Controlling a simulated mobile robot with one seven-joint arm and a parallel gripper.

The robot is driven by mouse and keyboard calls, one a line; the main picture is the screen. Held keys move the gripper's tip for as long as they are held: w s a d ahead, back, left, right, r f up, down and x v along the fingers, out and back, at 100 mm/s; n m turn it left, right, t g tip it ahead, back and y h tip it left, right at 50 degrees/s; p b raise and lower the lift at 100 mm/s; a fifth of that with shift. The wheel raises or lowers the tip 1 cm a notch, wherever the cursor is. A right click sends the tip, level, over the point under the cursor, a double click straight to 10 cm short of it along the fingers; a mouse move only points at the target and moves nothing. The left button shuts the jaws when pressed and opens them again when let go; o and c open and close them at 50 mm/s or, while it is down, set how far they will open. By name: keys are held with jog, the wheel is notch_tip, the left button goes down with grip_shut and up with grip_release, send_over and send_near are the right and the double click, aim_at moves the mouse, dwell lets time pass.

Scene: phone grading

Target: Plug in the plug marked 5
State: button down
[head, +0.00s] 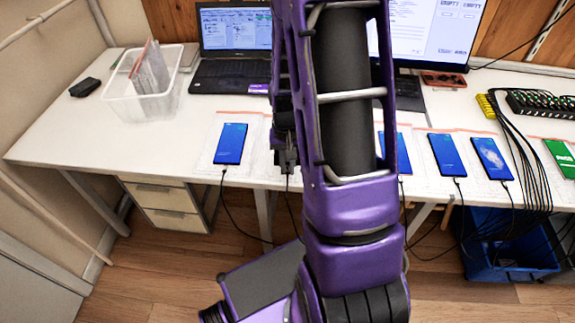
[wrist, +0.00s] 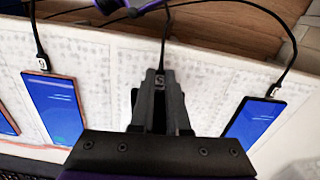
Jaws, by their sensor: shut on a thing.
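My gripper (wrist: 160,82) is shut on a plug (wrist: 160,79) whose small label looks like 5, with its black cable (wrist: 165,35) running away from the jaws. In the wrist view a blue-screened phone (wrist: 56,105) lies on the left and another (wrist: 255,122) on the right, each with a cable plug at its end. My gripper is between these two phones. Any phone directly under the gripper is hidden by the jaws and palm. In the head view my gripper (head: 284,152) is over the table's front part, just right of the leftmost phone (head: 230,143).
More phones, including one (head: 447,154), lie in a row to the right along the white table (head: 60,140). Behind are a laptop (head: 225,87) and a clear bin (head: 140,98). A cable bundle (head: 525,150) hangs at right above a blue crate (head: 500,272).

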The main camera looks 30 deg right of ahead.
dwell(0.4)
jog(key=c, duration=0.8)
grip_release()
jog(key=shift+s+a+r+p, duration=0.1)
jog(key=shift+s+r+p, duration=0.05)
jog(key=shift+r+p, duration=0.6)
jog(key=shift+s+a+r+p, duration=0.15)
jog(key=shift+r+p, duration=0.35)
jog(key=shift+r, duration=0.4)
jog(key=shift+s+r+p, duration=0.15)
jog(key=shift+r+p, duration=0.5)
jog(key=shift+r, duration=0.2)
